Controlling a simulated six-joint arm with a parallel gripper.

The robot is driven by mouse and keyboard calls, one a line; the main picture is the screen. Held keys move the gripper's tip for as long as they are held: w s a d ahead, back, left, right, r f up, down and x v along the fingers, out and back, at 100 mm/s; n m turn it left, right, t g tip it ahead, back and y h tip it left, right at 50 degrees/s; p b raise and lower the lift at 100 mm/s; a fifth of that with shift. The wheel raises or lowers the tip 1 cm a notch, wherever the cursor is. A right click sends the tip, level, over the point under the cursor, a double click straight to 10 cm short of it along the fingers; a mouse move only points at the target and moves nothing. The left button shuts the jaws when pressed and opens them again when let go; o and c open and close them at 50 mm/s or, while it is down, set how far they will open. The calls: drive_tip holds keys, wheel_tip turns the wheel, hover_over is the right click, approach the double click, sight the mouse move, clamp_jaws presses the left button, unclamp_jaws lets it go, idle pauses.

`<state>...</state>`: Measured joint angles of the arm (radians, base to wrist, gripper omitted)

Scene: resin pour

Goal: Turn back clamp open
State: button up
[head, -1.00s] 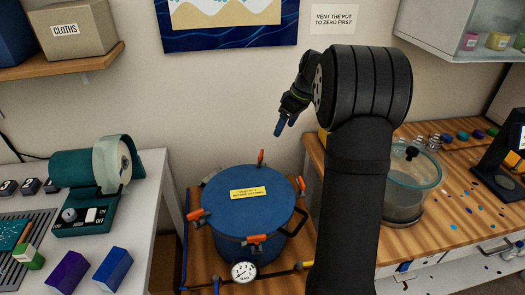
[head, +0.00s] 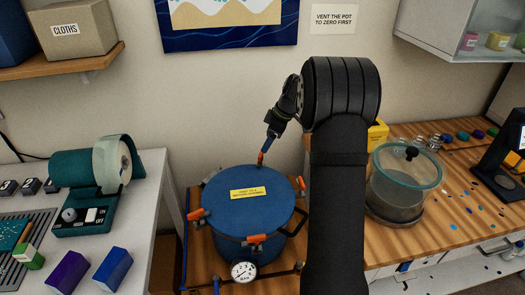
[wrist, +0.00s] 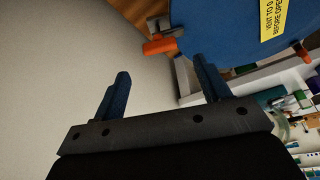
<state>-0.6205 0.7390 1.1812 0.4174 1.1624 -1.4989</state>
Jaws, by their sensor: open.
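The blue pressure pot (head: 245,205) has a round blue lid with a yellow label and several orange-handled clamps around its rim. The back clamp (head: 261,159) stands upright at the far edge of the lid. In the wrist view an orange clamp handle (wrist: 160,46), apparently the same one, lies just beyond my fingertips, at the lid's edge. My gripper (head: 267,147) is right above the back clamp in the head view, with its blue fingers pointing down. In the wrist view my gripper (wrist: 162,72) is open, with nothing between its fingers.
A front clamp (head: 256,239), a left clamp (head: 196,214) and a right clamp (head: 301,186) sit on the rim. A pressure gauge (head: 243,271) is in front. A glass chamber (head: 405,185) stands right of my arm. The wall is close behind the pot.

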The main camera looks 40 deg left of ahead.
sight(260, 158)
drive_tip(key=x, duration=0.6)
drive_tip(key=shift+c, duration=0.4)
drive_tip(key=c, duration=0.9)
